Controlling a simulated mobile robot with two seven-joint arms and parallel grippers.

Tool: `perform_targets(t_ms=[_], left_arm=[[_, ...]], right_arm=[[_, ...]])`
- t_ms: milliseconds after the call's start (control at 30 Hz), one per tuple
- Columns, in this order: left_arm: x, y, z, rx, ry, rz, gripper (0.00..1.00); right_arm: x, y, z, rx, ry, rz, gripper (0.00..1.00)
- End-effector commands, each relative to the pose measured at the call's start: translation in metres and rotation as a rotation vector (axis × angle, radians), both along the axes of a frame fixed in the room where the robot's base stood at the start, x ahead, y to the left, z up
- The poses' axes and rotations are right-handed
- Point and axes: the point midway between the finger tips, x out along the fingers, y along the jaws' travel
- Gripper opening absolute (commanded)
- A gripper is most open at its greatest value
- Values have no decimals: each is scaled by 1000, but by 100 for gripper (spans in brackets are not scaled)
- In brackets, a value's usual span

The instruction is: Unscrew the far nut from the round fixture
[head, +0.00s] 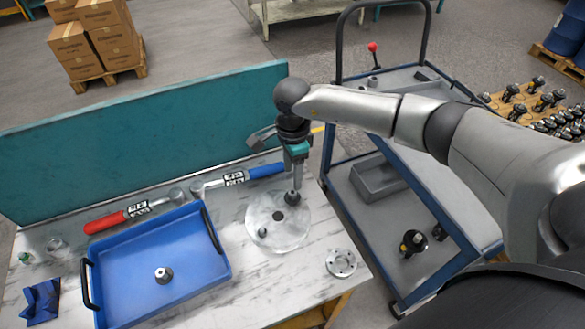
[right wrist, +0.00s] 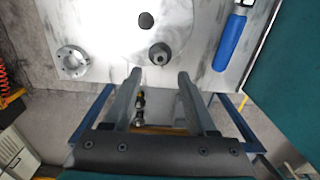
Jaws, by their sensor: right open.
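The round fixture (head: 266,212) is a pale, clear-looking disc on the marbled table. My right gripper (head: 297,180) points down over the far nut. In the right wrist view, its open jaws (right wrist: 159,75) stand apart and empty, with a dark nut (right wrist: 160,53) just beyond the fingertips. My left gripper is not in view.
A metal flange (head: 341,263) lies right of the fixture. Red-handled (head: 107,222) and blue-handled (head: 265,171) wrenches lie along the teal back panel (head: 140,137). A blue cart (head: 400,208) with a grey bin (head: 375,180) stands to the right.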

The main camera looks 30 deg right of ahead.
Motion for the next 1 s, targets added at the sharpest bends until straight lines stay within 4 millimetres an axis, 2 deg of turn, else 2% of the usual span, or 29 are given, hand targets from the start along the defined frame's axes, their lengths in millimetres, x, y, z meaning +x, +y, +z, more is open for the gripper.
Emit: perform_targets(t_ms=[33, 300, 500, 1000], left_arm=[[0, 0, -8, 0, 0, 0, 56], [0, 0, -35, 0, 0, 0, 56], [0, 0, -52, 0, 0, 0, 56], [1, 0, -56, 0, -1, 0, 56]], right_arm=[[0, 0, -10, 0, 1, 0, 57], [0, 0, -44, 1, 0, -1, 57], [0, 0, -63, 2, -1, -2, 57], [0, 1, -66, 2, -1, -1, 57]])
